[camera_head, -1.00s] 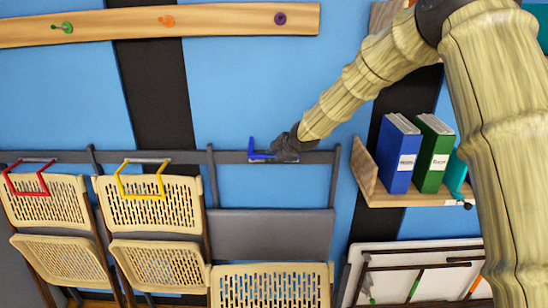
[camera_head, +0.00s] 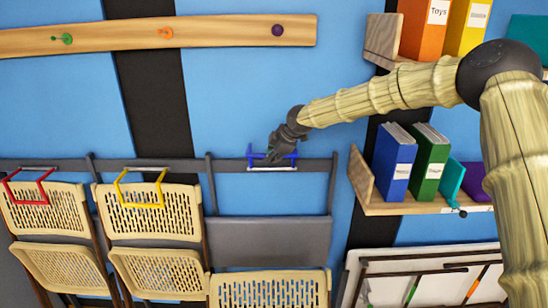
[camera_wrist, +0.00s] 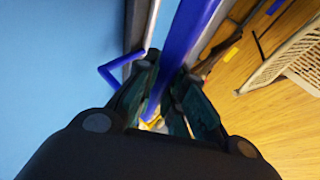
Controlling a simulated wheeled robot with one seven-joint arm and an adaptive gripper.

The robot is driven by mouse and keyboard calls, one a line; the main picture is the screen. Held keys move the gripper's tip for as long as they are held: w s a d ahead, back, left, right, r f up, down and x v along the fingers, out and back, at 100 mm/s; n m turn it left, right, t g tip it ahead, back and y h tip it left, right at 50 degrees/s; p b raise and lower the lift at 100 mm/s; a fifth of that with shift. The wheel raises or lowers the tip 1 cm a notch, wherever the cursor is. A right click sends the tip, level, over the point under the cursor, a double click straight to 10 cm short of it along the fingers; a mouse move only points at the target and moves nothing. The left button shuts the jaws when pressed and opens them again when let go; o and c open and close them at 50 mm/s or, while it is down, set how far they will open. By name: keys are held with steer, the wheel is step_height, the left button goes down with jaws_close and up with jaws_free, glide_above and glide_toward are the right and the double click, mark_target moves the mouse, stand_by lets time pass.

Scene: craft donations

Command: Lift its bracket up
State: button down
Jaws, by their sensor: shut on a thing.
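The blue bracket (camera_head: 250,153) is on the dark grey wall rail (camera_head: 225,166), above a grey panel (camera_head: 268,241). Its arms stand upward from a pale strip on the rail. My gripper (camera_head: 276,155) is shut on the bracket and hides its middle in the head view. In the wrist view the blue bar (camera_wrist: 188,30) runs down between the fingers of my gripper (camera_wrist: 157,105). Another blue arm shows to the left.
A red bracket (camera_head: 44,190) and a yellow bracket (camera_head: 121,190) hang down over tan folding chairs on the left. A shelf (camera_head: 400,209) with binders stands right of my gripper. A wooden peg rail (camera_head: 110,38) is above. The blue wall between is clear.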

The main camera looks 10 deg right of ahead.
steer(key=shift+w+r, duration=0.15)
steer(key=shift+r, duration=0.15)
steer(key=c, duration=1.5)
jaws_free()
steer(key=shift+f, duration=0.1)
steer(key=v, duration=1.2)
